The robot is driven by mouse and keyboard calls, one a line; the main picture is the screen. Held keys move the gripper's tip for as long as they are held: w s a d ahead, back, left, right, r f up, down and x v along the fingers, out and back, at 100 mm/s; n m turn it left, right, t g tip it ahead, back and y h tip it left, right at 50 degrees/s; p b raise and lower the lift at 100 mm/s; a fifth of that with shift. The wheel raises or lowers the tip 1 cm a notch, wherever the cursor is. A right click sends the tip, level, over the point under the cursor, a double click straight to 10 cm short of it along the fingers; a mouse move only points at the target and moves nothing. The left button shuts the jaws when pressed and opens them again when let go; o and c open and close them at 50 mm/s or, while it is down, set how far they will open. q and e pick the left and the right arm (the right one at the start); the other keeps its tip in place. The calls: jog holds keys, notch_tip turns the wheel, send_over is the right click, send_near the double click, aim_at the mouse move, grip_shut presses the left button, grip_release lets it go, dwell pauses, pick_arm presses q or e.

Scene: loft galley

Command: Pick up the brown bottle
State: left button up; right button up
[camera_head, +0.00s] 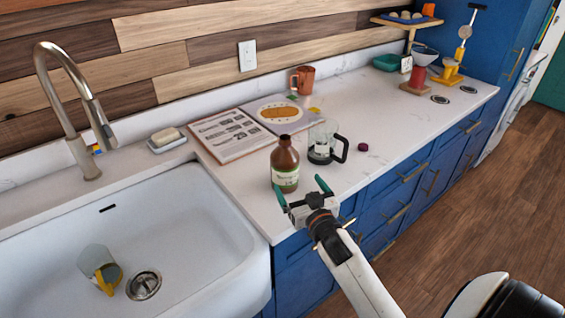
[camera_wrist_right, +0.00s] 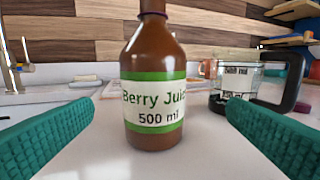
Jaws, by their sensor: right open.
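The brown bottle (camera_head: 285,164) stands upright on the white counter, right of the sink and near the counter's front edge. It has a white and green label that reads "Berry Juice 500 ml" in the right wrist view (camera_wrist_right: 153,85). My right gripper (camera_head: 302,187) is open at the front of the bottle. In the right wrist view its two green fingers (camera_wrist_right: 152,130) stand apart to the left and right, with the bottle centred beyond them and clear space on both sides. I see no finger touching the bottle. My left gripper is not in view.
A glass jug (camera_head: 322,143) with a black handle stands close right of the bottle. An open book (camera_head: 233,134) lies behind it. The sink (camera_head: 190,232) is at the left. A copper mug (camera_head: 303,80) stands near the wall.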

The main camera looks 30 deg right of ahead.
aim_at(293, 175)
jog(key=x, duration=0.3)
jog(key=shift+w+r, duration=0.1)
jog(key=shift+w, duration=0.15)
jog(key=x, duration=0.1)
jog(key=p+x, duration=0.1)
jog(key=x, duration=0.1)
jog(key=p+x, duration=0.1)
jog(key=shift+w+a+r, duration=0.15)
jog(key=shift+w+a, duration=0.15)
jog(key=shift+w, duration=0.2)
jog(key=shift+w+d, duration=0.15)
jog(key=shift+w, duration=0.25)
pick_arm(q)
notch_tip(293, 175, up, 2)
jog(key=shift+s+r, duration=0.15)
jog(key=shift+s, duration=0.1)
pick_arm(e)
jog(key=shift+s, duration=0.1)
jog(key=c, duration=1.5)
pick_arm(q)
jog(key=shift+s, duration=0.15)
pick_arm(e)
jog(key=shift+c, duration=0.6)
